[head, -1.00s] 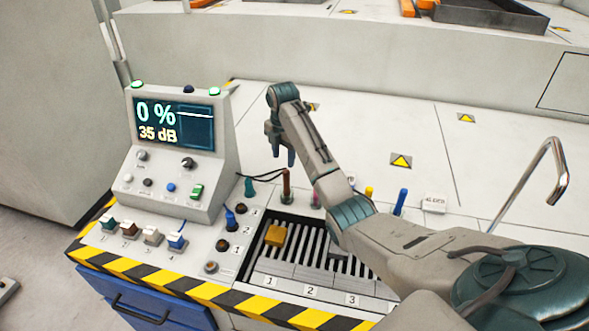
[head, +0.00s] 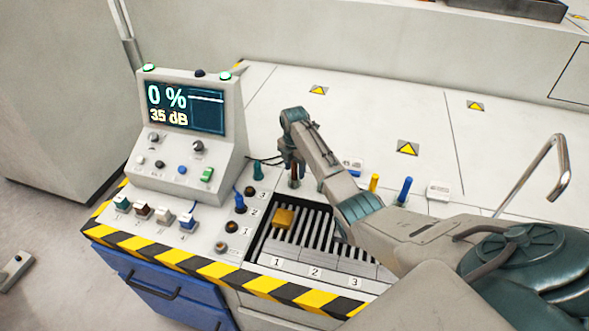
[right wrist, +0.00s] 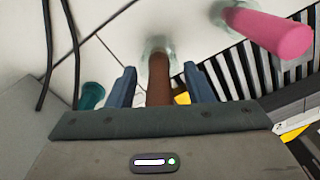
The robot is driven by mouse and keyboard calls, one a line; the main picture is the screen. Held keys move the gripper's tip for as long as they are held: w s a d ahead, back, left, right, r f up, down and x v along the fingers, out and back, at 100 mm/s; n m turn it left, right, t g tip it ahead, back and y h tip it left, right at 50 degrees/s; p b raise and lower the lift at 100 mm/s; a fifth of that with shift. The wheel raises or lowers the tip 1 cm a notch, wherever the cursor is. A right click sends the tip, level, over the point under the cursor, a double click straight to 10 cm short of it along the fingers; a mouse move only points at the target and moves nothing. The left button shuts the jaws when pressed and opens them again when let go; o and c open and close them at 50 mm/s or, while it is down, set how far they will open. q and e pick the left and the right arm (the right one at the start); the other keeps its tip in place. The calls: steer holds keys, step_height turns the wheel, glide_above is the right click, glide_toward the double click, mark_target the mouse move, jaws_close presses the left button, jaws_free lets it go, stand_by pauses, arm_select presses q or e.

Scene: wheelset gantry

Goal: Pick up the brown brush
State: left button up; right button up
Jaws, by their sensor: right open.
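The brown brush (head: 294,181) stands upright at the back edge of the slotted tray, partly covered by my right gripper (head: 291,166). In the right wrist view the brown brush (right wrist: 158,78) lies between the two blue fingers of my right gripper (right wrist: 159,72). The fingers are open, with a gap showing on either side of the handle. The brush's far end sits in a pale round holder. My left gripper is not in view.
A pink brush (right wrist: 268,32) stands close by on the right in the wrist view. Yellow (head: 374,183) and blue (head: 404,191) handles stand farther right. The control box (head: 190,135) is at left. Dark cables (right wrist: 57,50) run nearby. A yellow block (head: 284,219) sits on the slotted tray (head: 310,232).

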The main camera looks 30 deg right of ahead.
jaws_close()
